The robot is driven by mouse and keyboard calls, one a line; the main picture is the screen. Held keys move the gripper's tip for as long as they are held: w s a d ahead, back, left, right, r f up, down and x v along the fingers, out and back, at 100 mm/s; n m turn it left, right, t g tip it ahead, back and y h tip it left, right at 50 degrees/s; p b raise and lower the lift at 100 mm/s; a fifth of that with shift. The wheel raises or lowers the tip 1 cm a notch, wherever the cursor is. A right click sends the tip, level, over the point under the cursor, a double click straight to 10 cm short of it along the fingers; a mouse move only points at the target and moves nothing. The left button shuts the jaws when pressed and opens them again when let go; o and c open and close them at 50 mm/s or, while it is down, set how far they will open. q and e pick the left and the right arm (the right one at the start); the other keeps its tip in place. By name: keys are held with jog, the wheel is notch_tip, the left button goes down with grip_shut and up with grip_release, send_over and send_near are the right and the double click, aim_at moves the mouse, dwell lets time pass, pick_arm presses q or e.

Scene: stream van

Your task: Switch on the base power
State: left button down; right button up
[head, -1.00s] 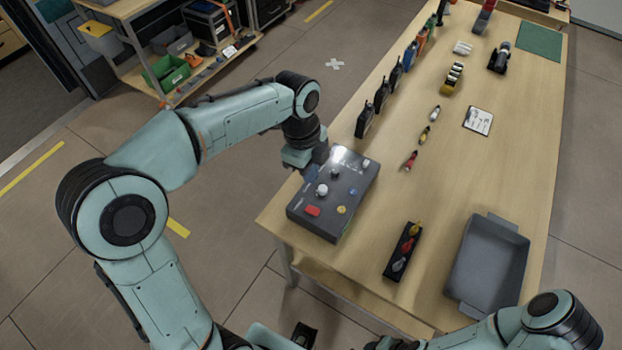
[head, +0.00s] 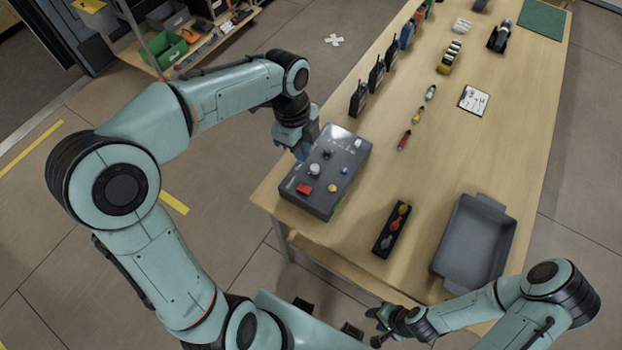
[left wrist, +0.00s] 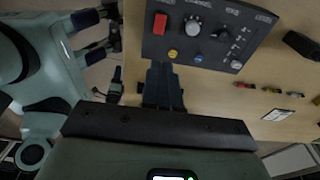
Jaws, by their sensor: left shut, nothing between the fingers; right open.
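A dark grey control box (head: 350,160) stands at the near left corner of the table. Its sloping top bears a red switch (head: 304,188), a pale knob (head: 314,169), and yellow and blue buttons. The left wrist view shows the red switch (left wrist: 160,24), a knob (left wrist: 192,25), a yellow button (left wrist: 173,53) and a blue button (left wrist: 198,58). My left gripper (head: 303,150) is shut and empty at the box's left edge; whether it touches is unclear. Its fingers (left wrist: 163,80) point at the panel below the red switch. My right gripper (head: 382,325) is open near the table's front edge.
A black holder with coloured pieces (head: 391,230) and a grey tray (head: 448,240) lie right of the box. Several radios (head: 359,98) line the table's left edge. Small markers (head: 404,141) and a white card (head: 473,101) lie mid-table. A shelf (head: 140,50) stands at far left.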

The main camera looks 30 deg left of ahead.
aim_at(308, 191)
pick_arm(q)
jog(key=f, duration=0.4)
jog(key=d+f+b, duration=0.1)
jog(key=f, duration=0.9)
jog(key=shift+s+d, duration=0.15)
jog(key=shift+d, duration=0.15)
pick_arm(e)
jog(key=shift+s+f, duration=0.8)
jog(key=shift+f, duration=0.15)
pick_arm(q)
jog(key=shift+s+d+f+b, duration=0.1)
jog(key=shift+d+f+b, duration=0.05)
jog(key=shift+f+b, duration=0.25)
jog(key=shift+s, duration=0.15)
pick_arm(e)
jog(key=shift+s+f, duration=0.15)
jog(key=shift+s, duration=0.05)
